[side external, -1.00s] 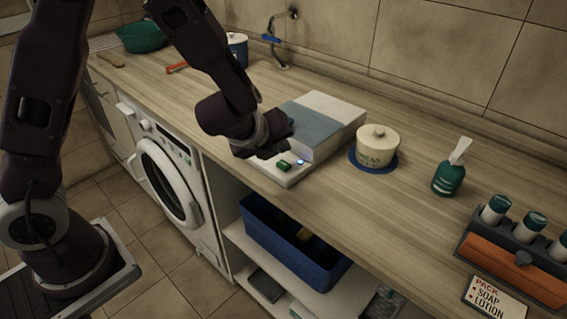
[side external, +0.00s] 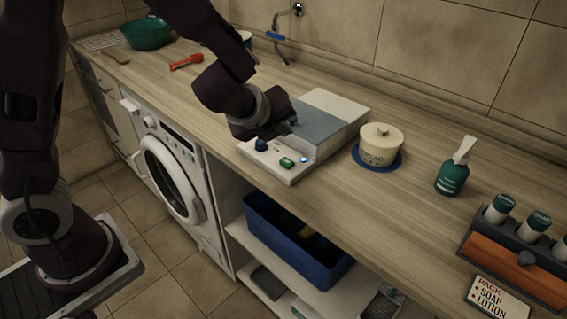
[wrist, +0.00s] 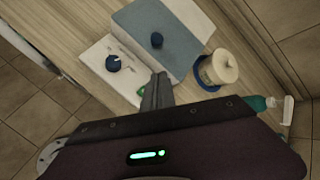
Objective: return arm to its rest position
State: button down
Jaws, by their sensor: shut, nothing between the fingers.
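My gripper (side external: 268,133) is over the left part of a white and blue-grey boxy appliance on the counter. In the wrist view my gripper (wrist: 157,88) shows its fingers together with nothing between them. The appliance (side external: 330,108) has a low white front panel with a dark blue knob (side external: 261,145), a green button (side external: 287,162) and a small lit blue light (side external: 304,160).
A cream lidded jar (side external: 380,146) on a blue mat stands right of the appliance. A green pump bottle (side external: 454,170) and a bottle rack (side external: 520,245) are farther right. A green bowl (side external: 146,33) and red tool (side external: 187,62) lie at the far left. A blue bin (side external: 295,240) sits below.

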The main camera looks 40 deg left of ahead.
jog(key=s+a+r+n+g+y, duration=0.1)
jog(key=s+a+r+n+y, duration=0.1)
jog(key=s+a+r+n, duration=0.4)
jog(key=s+a+r+n+g+y, duration=0.1)
jog(key=s+a+r+n, duration=0.2)
jog(key=s+n, duration=0.55)
jog(key=s+d+n+h, duration=0.2)
jog(key=s+d+n, duration=0.2)
jog(key=s+n, duration=0.1)
jog(key=s+d+r+n+g+h, duration=0.1)
jog(key=s+d+n+h, duration=0.2)
jog(key=s, duration=0.5)
jog(key=shift+s+d+r+n, duration=0.15)
jog(key=shift+d+r+n, duration=0.05)
jog(key=shift+d+n, duration=0.55)
